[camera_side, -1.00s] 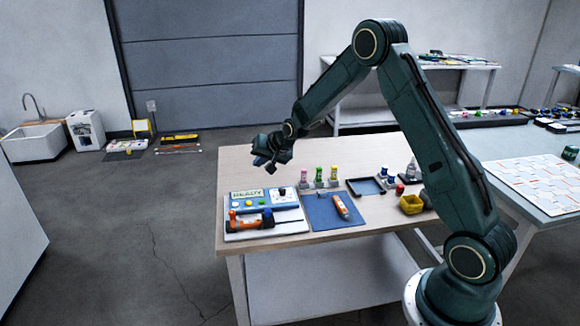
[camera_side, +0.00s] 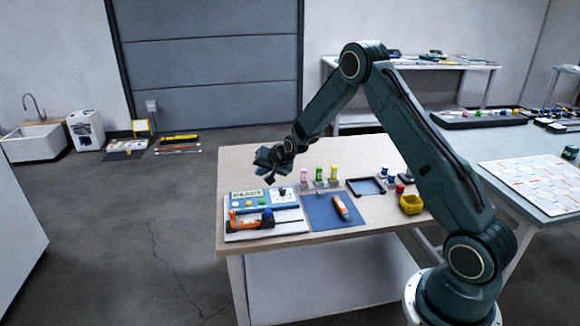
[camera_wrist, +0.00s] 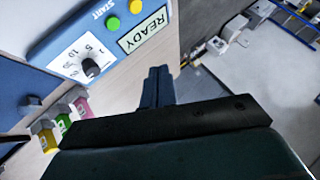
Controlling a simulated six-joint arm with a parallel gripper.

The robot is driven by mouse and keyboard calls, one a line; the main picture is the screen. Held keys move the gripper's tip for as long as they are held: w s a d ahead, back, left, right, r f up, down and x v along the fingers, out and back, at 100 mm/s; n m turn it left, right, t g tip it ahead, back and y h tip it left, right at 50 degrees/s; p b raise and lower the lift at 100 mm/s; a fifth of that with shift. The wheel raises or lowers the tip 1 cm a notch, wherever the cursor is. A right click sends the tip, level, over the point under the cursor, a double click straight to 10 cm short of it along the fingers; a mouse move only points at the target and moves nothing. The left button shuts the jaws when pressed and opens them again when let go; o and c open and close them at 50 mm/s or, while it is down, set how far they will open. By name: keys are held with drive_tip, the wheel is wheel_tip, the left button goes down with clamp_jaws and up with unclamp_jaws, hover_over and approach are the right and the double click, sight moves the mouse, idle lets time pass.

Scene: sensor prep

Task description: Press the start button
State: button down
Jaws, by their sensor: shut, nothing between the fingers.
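A blue control panel (camera_side: 268,202) lies at the left end of the wooden table in the side view. It has a READY display (camera_wrist: 143,28), a white dial face with a black knob (camera_wrist: 91,68), a green button (camera_wrist: 113,22) and a yellow button (camera_wrist: 135,6). The green button is beside the START label (camera_wrist: 103,9). My gripper (camera_side: 270,180) is above the back of the panel, apart from it. In the wrist view its shut fingers (camera_wrist: 158,72) hold nothing, and the panel is at upper left.
An orange and black tool (camera_side: 252,220) lies in front of the panel. A blue mat (camera_side: 322,213) with an orange-white tube (camera_side: 341,206) is to its right. Several small colored bottles stand behind the mat.

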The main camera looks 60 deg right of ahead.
sight(264, 204)
drive_tip(key=shift+f, duration=4.25)
drive_tip(key=shift+f, duration=0.85)
drive_tip(key=shift+r, duration=0.8)
drive_tip(key=shift+r, duration=2.55)
